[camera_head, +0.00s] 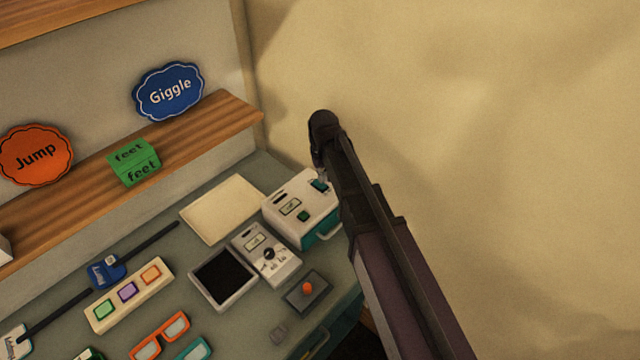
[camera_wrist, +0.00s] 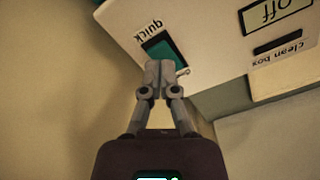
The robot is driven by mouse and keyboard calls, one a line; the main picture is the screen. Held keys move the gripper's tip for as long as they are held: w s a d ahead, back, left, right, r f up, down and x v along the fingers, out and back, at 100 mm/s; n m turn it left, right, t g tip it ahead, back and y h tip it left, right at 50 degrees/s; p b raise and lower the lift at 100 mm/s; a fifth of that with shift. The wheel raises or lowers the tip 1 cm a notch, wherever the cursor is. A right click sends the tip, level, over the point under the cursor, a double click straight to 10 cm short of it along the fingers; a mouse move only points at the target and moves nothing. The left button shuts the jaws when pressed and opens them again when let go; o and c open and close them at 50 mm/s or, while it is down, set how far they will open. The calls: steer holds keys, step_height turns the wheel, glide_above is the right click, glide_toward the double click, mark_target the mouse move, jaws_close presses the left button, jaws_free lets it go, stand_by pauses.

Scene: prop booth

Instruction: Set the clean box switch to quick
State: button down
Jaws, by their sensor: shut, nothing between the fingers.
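The clean box (camera_head: 297,207) is a white box with a teal lower part at the right end of the counter. In the wrist view the white top face (camera_wrist: 215,45) carries a "clean box" label, a dark slot and a display (camera_wrist: 275,13) reading "off". A teal switch (camera_wrist: 163,55) sits beside the word "quick"; it also shows in the head view (camera_head: 319,185). My gripper (camera_wrist: 161,68) is shut and empty, with its tips over the teal switch. I cannot tell whether they touch it. My arm hides the box's right side in the head view.
A grey device with a knob (camera_head: 265,256), a dark-screened tablet (camera_head: 223,277) and an orange-knobbed controller (camera_head: 307,291) lie near the box. A cream sheet (camera_head: 222,209) lies behind. A wooden shelf (camera_head: 200,130) stands at the left, a bare wall (camera_head: 520,140) at the right.

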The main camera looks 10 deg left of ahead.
mark_target(323, 185)
steer(key=shift+f+b, duration=1.1)
stand_by(1.0)
steer(key=shift+r, duration=0.15)
steer(key=shift+r+p, duration=3.4)
steer(key=shift+p, duration=0.15)
